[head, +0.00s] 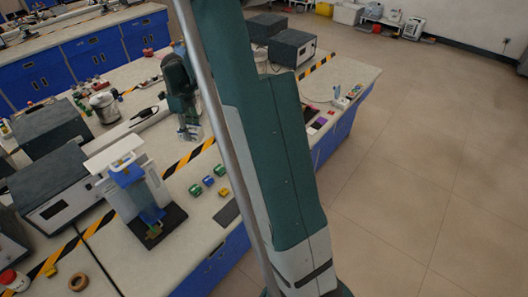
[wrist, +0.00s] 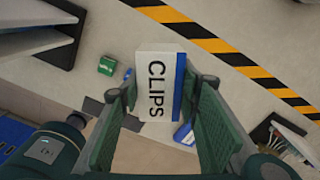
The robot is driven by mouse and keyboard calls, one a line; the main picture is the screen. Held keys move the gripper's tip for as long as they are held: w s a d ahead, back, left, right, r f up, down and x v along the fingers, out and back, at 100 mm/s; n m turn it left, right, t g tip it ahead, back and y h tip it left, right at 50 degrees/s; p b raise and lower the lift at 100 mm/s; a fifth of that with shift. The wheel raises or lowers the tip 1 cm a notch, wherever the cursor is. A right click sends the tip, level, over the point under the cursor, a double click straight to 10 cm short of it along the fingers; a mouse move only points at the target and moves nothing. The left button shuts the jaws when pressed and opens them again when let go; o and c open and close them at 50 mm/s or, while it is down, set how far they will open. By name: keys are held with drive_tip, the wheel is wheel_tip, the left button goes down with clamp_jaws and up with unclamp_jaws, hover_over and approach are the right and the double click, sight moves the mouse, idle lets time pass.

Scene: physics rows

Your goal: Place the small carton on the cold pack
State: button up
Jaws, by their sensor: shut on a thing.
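My gripper (wrist: 164,98) is shut on the small carton (wrist: 156,84), a white box with a blue side and the word CLIPS, with a green finger on each side. In the head view my gripper (head: 190,130) hangs over the bench, with the pale carton low between its fingers. The carton appears held above the bench surface. A blue item with a white edge (wrist: 184,134) shows partly beside the right finger in the wrist view. I cannot tell whether it is the cold pack. No cold pack is clearly recognizable in the head view.
Small green (head: 195,189), blue (head: 208,180) and yellow (head: 223,192) blocks lie on the bench near a dark flat pad (head: 226,213). A white and blue stand (head: 128,185) is at left. Yellow-black tape (head: 185,160) crosses the bench. My arm hides part of it.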

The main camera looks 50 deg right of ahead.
drive_tip(key=s+d+m+p, duration=0.1)
drive_tip(key=s+d+m, duration=0.2)
drive_tip(key=s+d, duration=0.85)
drive_tip(key=s+d+m+p, duration=0.1)
drive_tip(key=s+d+m, duration=0.1)
drive_tip(key=s+d, duration=0.95)
drive_tip(key=shift+w+d+f, duration=0.35)
drive_tip(key=shift+w+f, duration=0.1)
drive_tip(key=shift+f, duration=0.35)
drive_tip(key=shift+w+d+f, duration=0.3)
drive_tip(key=shift+w+f, duration=0.15)
drive_tip(key=shift+f, duration=0.4)
drive_tip(key=shift+w+d+f, duration=0.35)
drive_tip(key=shift+w+f, duration=0.1)
drive_tip(key=shift+f, duration=0.35)
drive_tip(key=shift+f, duration=2.95)
drive_tip(key=shift+f, duration=2.05)
drive_tip(key=shift+f, duration=0.15)
